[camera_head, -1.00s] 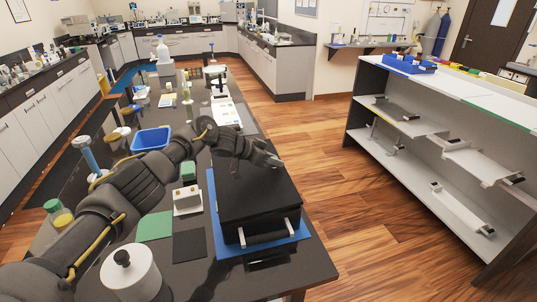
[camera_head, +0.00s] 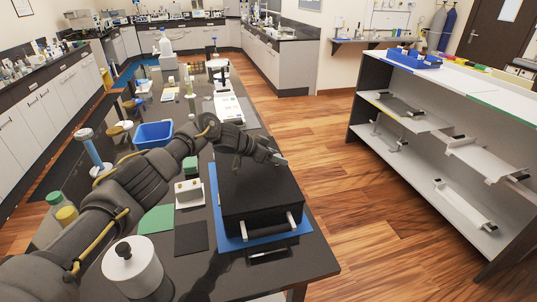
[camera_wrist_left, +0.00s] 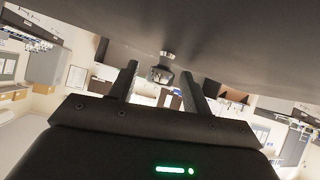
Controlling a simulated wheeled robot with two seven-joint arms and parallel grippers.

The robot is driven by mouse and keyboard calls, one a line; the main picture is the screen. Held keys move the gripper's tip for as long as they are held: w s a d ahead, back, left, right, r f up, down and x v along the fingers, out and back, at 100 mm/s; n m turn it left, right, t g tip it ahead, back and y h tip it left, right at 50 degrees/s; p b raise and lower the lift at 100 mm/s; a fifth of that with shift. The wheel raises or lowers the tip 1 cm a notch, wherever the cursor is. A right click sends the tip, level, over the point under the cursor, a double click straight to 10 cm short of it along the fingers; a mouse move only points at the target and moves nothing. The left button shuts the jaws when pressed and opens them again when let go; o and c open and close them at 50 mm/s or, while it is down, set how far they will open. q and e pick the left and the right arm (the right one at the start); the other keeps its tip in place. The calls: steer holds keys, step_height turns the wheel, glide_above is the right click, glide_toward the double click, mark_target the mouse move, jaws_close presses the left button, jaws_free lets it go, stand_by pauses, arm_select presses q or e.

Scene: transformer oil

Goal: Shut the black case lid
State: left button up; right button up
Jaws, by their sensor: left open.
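The black case (camera_head: 258,205) sits on a blue mat (camera_head: 226,240) at the near right end of the dark table. Its top looks flat and down on the body; I cannot tell whether a thin gap is left. Its handle with silver brackets faces the near side. My left gripper (camera_head: 277,158) is over the far part of the case top, open and empty. Its two fingers (camera_wrist_left: 158,85) also show apart in the left wrist view, close under a broad dark surface (camera_wrist_left: 215,40) that looks like the case. I cannot tell whether they touch it. My right gripper is out of view.
A white device (camera_head: 188,193), a green pad (camera_head: 156,219) and a dark pad (camera_head: 191,238) lie left of the case. A white lidded pot (camera_head: 133,270) stands nearer. A blue tub (camera_head: 153,134) is farther back. A shelf unit (camera_head: 440,150) stands right, across open floor.

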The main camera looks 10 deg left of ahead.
arm_select(q)
steer(key=b+v, duration=0.2)
steer(key=v, duration=0.8)
steer(key=shift+s+a, duration=0.1)
steer(key=shift+a, duration=0.2)
